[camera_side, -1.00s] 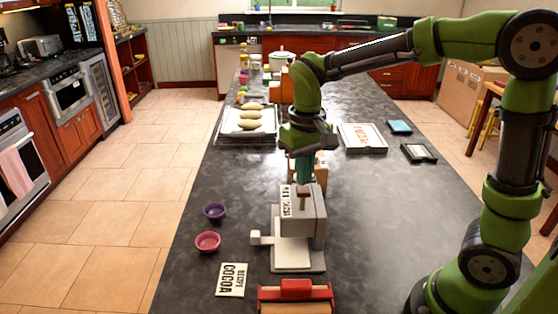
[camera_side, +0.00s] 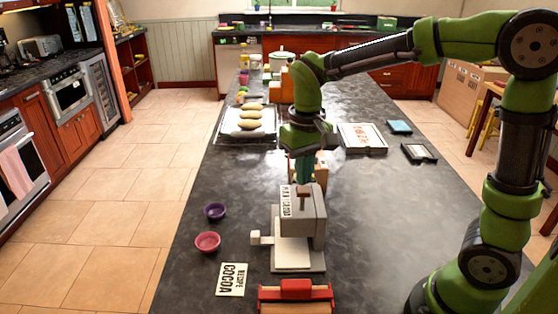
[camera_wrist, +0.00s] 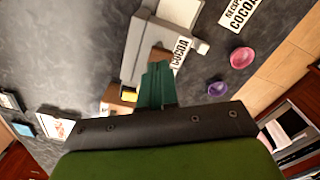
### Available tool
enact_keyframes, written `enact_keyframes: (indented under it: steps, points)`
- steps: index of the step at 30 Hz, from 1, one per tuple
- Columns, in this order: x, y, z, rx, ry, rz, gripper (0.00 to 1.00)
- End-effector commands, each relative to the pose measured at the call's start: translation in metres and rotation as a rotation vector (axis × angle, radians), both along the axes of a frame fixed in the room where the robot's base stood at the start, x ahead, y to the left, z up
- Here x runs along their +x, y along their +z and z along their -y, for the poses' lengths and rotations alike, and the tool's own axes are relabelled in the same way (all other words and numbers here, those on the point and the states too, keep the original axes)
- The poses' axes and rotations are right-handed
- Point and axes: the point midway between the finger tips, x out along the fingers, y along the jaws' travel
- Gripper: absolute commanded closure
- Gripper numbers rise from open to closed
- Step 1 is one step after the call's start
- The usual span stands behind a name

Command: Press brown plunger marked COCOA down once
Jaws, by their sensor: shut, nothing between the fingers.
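The grey dispenser (camera_side: 314,218) stands on the dark counter, with a white label bearing COCOA on its top; the label also shows in the wrist view (camera_wrist: 181,52). The brown plunger (camera_side: 303,198) rises from the dispenser's top. My gripper (camera_side: 303,180) points straight down right above the plunger, its green fingers together and empty. Whether the fingertips touch the plunger cannot be told. In the wrist view, my fingers (camera_wrist: 157,72) lie over the near end of the dispenser and hide most of the plunger.
A purple bowl (camera_side: 215,211), a pink bowl (camera_side: 208,242) and a COCOA recipe card (camera_side: 232,280) lie left of the dispenser. A red-handled object (camera_side: 296,290) is in front. A wooden block (camera_side: 321,167) stands close behind.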

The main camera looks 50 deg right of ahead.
Motion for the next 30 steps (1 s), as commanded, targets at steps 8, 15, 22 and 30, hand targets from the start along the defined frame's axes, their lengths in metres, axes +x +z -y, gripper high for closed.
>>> enact_keyframes:
  steps: [8,15,22,30]
  points:
    - [0.000,0.000,0.000,0.000,0.000,0.000,1.00]
    - [0.000,-0.002,0.000,0.000,0.000,-0.001,1.00]
    - [0.000,-0.011,0.000,-0.001,0.000,-0.001,1.00]
    - [0.000,-0.022,0.000,0.001,0.000,-0.002,1.00]
